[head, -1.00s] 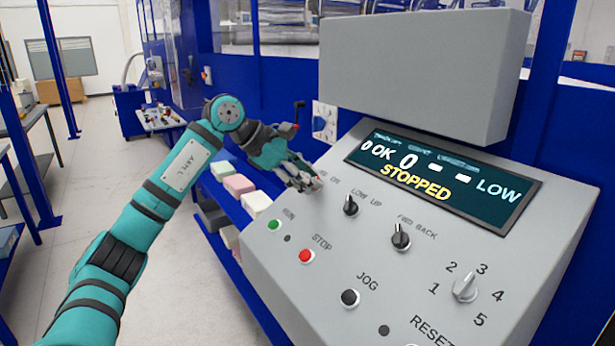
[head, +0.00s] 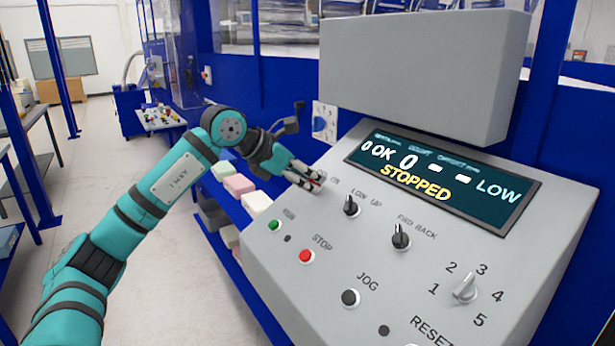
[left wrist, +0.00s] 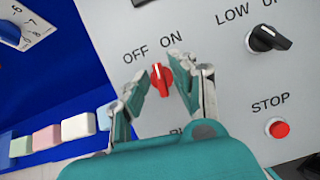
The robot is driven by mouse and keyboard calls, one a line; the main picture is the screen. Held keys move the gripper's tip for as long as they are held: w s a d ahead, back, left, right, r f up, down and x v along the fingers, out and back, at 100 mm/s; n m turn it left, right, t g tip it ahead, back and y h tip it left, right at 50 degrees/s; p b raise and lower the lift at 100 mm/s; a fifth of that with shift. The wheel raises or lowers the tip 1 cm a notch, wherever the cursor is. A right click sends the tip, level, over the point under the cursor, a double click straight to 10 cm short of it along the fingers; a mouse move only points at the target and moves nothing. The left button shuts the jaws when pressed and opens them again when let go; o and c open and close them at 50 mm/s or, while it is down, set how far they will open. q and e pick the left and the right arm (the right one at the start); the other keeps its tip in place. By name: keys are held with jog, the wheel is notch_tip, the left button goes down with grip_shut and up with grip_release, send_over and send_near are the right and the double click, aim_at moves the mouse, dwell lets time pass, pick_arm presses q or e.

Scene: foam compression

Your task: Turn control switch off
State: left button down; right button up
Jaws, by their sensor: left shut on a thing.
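The control switch (left wrist: 162,82) is a small red knob with a white pointer line, on the grey panel below the printed words OFF and ON. In the left wrist view its line points up the picture, roughly between the two words. My left gripper (left wrist: 161,90) is shut on this knob, one finger on each side. In the head view my left gripper (head: 314,184) is at the panel's upper left corner and mostly hides the knob. My right gripper is not in view.
The grey console (head: 400,275) also carries LOW/UP (head: 351,206) and FWD/BACK (head: 400,237) knobs, a green RUN button (head: 274,225) and a red STOP button (head: 306,256). Its display (head: 440,180) reads STOPPED. Foam blocks (head: 257,203) lie on a blue shelf left of it.

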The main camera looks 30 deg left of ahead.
pick_arm(q)
jog(key=n+y, duration=0.1)
jog(key=n, duration=0.4)
jog(key=shift+r+t+y, duration=0.1)
jog(key=shift+t+y, duration=0.2)
jog(key=shift+y, duration=0.1)
jog(key=shift+n+y+p, duration=0.3)
jog(key=shift+n+y, duration=0.5)
jog(key=shift+n, duration=1.8)
jog(key=c, duration=1.4)
grip_release()
jog(key=shift+s+r, duration=0.25)
jog(key=shift+r, duration=0.05)
jog(key=v, duration=1.1)
jog(key=shift+r, duration=0.1)
